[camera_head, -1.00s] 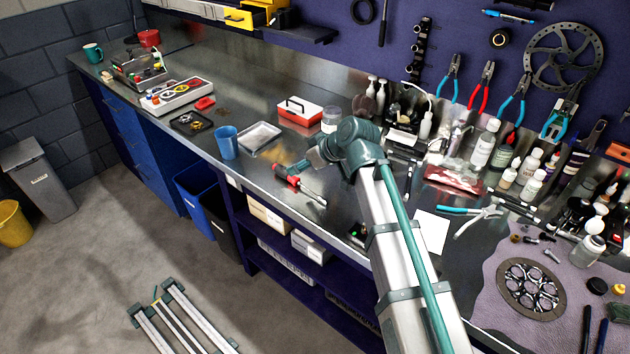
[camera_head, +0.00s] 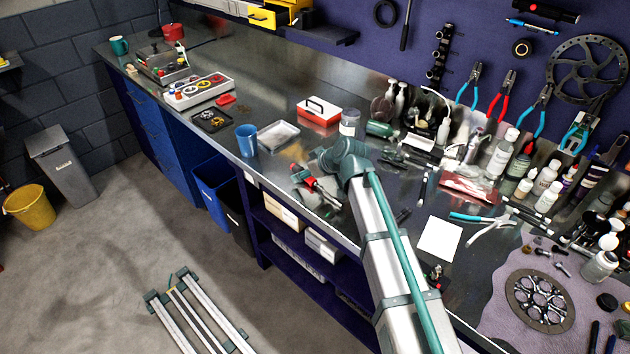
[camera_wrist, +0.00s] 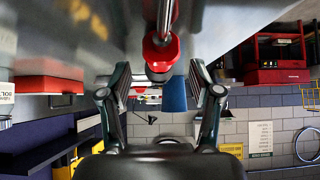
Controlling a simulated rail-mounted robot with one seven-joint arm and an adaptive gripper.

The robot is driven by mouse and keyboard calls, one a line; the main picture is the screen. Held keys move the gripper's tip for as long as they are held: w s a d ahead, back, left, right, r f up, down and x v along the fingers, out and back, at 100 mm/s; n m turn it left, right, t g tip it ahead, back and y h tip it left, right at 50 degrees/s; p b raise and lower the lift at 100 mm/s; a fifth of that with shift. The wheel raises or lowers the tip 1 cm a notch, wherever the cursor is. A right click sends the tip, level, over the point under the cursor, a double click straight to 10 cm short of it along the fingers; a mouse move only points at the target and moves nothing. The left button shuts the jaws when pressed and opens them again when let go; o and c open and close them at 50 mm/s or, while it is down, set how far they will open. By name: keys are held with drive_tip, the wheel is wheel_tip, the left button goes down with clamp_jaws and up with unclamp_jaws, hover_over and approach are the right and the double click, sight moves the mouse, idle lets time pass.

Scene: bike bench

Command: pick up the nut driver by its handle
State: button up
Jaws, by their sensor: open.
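The nut driver (camera_head: 309,183) lies on the steel bench near its front edge. It has a red handle and a bright metal shaft pointing to the lower right in the head view. In the wrist view its red handle (camera_wrist: 160,53) shows at top centre, with the shaft running up out of the picture. My gripper (camera_wrist: 160,78) is open, one finger to each side of the handle's line, and nothing is held. I cannot tell how far the fingertips are from the handle. In the head view my wrist is just right of the handle, and the fingers are not clear.
A blue cup (camera_head: 246,140) and a metal tray (camera_head: 278,135) stand left of the nut driver. A red and white box (camera_head: 318,111) and a clear jar (camera_head: 349,122) stand behind it. White paper (camera_head: 439,239), pliers (camera_head: 483,222) and several bottles are to the right.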

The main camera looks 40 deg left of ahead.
drive_tip(key=shift+w+a+f, duration=0.1)
drive_tip(key=shift+a+f, duration=0.35)
clamp_jaws()
drive_tip(key=shift+r, duration=0.2)
